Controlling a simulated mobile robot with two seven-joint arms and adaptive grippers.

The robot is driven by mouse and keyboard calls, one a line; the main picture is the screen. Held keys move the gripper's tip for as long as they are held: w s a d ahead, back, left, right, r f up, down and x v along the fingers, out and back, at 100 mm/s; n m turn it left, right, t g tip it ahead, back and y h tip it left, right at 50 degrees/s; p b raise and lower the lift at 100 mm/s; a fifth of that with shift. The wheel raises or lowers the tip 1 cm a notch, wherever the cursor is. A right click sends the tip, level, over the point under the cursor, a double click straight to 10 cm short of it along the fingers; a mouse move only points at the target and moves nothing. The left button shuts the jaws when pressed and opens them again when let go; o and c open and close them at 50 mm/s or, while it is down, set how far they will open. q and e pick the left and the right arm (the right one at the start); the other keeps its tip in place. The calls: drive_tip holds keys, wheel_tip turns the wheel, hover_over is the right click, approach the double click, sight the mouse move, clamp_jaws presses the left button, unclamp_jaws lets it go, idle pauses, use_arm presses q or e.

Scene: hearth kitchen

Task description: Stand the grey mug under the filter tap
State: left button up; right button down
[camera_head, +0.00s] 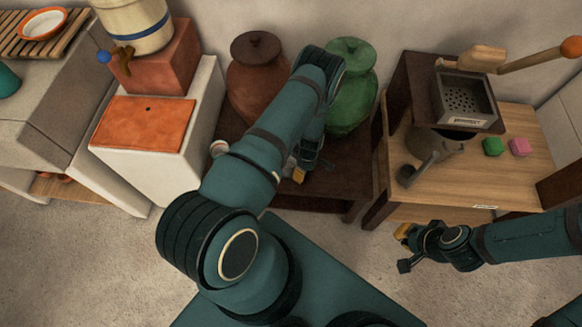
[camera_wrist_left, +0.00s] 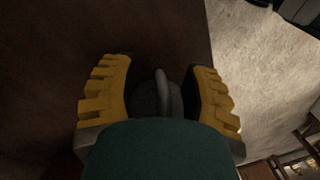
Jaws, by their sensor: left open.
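The filter tap (camera_head: 122,66) is on the cream, blue-banded container (camera_head: 140,22) at the upper left, above the orange-topped white stand (camera_head: 150,118). My left gripper (camera_head: 300,167) is low over the dark table, partly hidden by my own arm. In the left wrist view its yellow fingers (camera_wrist_left: 162,95) are open, one on each side of a dark grey rounded thing with an upright loop, seemingly the grey mug (camera_wrist_left: 165,90). Contact cannot be told. The mug does not show clearly in the head view. My right gripper (camera_head: 404,248) is open and empty, over the floor at right.
A brown jar (camera_head: 257,75) and a green jar (camera_head: 350,95) stand at the back of the dark table (camera_head: 325,190). A small pale round item (camera_head: 218,148) shows beside my left arm. The orange top is clear. A wooden table (camera_head: 500,165) holds green and pink blocks.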

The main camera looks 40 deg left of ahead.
use_arm(q)
drive_tip(key=shift+f, duration=0.5)
drive_tip(key=shift+r, duration=0.1)
clamp_jaws()
